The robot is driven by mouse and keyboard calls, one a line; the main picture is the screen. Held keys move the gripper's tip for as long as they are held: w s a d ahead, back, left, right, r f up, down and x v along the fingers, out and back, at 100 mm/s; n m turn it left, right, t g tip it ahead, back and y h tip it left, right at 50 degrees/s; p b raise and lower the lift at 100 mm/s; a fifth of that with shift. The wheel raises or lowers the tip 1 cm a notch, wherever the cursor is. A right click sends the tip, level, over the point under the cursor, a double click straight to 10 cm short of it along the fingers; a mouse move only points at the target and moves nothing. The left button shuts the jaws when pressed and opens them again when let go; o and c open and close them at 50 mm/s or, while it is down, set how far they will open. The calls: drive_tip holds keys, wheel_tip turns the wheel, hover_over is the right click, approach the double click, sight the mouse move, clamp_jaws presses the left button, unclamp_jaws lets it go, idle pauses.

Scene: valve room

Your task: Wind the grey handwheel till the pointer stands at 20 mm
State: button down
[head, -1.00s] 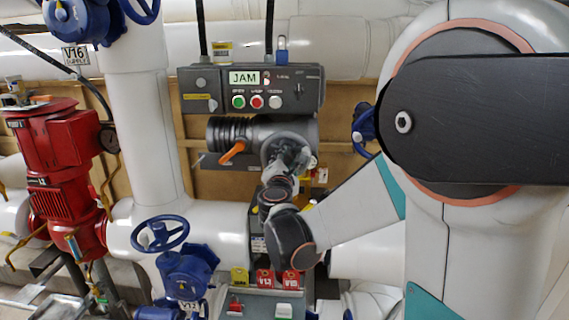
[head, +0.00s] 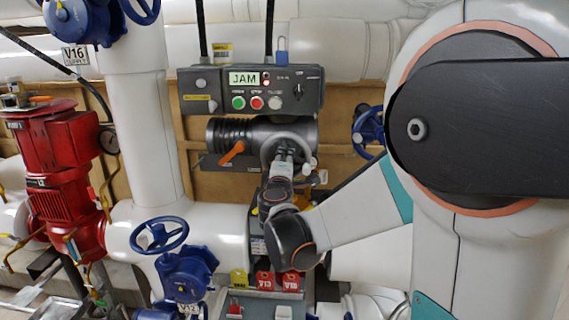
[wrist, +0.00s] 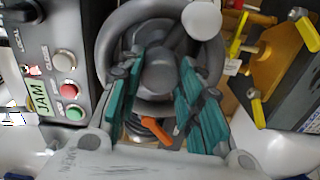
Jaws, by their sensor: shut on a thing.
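The grey handwheel (wrist: 112,38) fills the upper middle of the wrist view, with a pale round knob (wrist: 202,19) at its upper right. In the head view the handwheel (head: 270,146) faces me on the front of the dark actuator, below the control box. My gripper (wrist: 163,66) has its two teal-padded fingers on either side of the wheel's central part and is shut on the wheel. It also shows in the head view (head: 284,160), partly covering the wheel. I cannot make out the pointer or a millimetre scale in either view.
The control box (head: 205,90) above the wheel shows JAM on its display (head: 244,79), with green, red and pale buttons below. An orange lever (head: 232,153) is left of the wheel. Blue handwheels (head: 160,235) and a red machine (head: 62,165) stand left; white pipes surround the area.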

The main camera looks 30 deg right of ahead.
drive_tip(key=shift+m, duration=0.3)
drive_tip(key=c, duration=1.1)
unclamp_jaws()
drive_tip(key=shift+s+a+f, duration=0.15)
drive_tip(key=shift+s, duration=0.2)
drive_tip(key=shift+s+a+f, duration=0.15)
drive_tip(key=shift+s+f, duration=0.05)
drive_tip(key=shift+f, duration=0.1)
drive_tip(key=v, duration=1)
drive_tip(key=shift+s+a+r, duration=0.3)
drive_tip(key=shift+r, duration=0.1)
drive_tip(key=shift+s, duration=0.1)
drive_tip(key=shift+c, duration=0.3)
